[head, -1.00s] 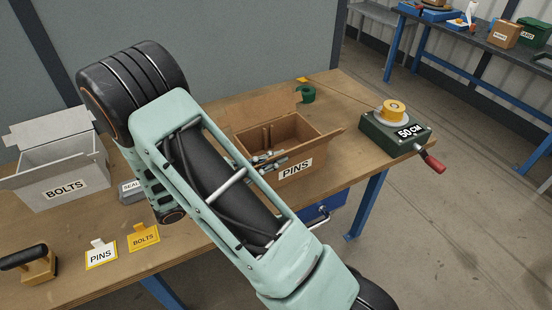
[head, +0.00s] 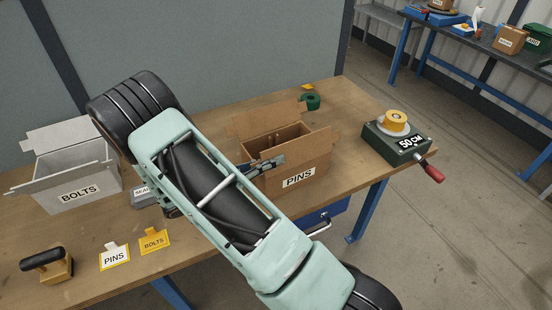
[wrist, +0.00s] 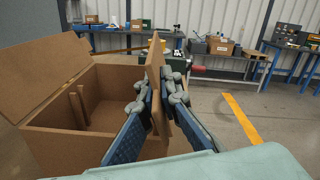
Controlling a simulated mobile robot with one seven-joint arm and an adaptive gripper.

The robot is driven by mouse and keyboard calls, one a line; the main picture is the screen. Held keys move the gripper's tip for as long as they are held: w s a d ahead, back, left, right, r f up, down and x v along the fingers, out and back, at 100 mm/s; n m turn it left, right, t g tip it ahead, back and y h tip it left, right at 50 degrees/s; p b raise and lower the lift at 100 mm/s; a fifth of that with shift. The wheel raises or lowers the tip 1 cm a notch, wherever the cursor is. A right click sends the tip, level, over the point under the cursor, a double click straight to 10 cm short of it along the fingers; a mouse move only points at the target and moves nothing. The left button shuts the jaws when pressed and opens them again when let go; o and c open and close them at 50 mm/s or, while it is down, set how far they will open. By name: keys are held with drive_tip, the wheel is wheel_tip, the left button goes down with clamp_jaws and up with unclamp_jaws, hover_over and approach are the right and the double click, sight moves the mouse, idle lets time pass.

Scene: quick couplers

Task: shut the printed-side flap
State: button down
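The brown cardboard box marked PINS (head: 298,178) stands on the bench with its top open. Its printed side faces me. In the wrist view the box (wrist: 75,145) is at the left, and an upright flap (wrist: 156,70) on its right-hand side, which appears to be the printed side, passes between my fingers. My gripper (wrist: 158,100) straddles this flap, a finger on each side, with room visible between the pads; firm contact cannot be seen. In the head view my gripper (head: 268,167) is at the box's near top edge, partly hidden by my arm.
The far flap (wrist: 45,60) stands open, leaning outward. A grey BOLTS box (head: 80,180) is at the left. PINS (head: 115,257) and BOLTS (head: 154,241) cards lie in front. A green 50 CM device (head: 395,143) with a red crank handle stands to the right. Green tape (head: 311,101) lies behind.

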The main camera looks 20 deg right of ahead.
drive_tip(key=shift+w+a+f+n+p, duration=0.1)
drive_tip(key=shift+w+f+n+p, duration=0.2)
drive_tip(key=shift+n, duration=0.85)
drive_tip(key=shift+w+d+f+n+p, duration=0.15)
drive_tip(key=shift+w+n, duration=0.2)
drive_tip(key=shift+n, duration=0.75)
drive_tip(key=shift+w+a+f+n+p, duration=0.15)
drive_tip(key=shift+w+f+n+p, duration=0.15)
drive_tip(key=shift+n, duration=0.85)
drive_tip(key=shift+w, duration=0.1)
drive_tip(key=c, duration=2.6)
unclamp_jaws()
drive_tip(key=o, duration=0.4)
drive_tip(key=a, duration=0.4)
drive_tip(key=s+a, duration=0.1)
drive_tip(key=a, duration=0.7)
drive_tip(key=shift+s, duration=0.3)
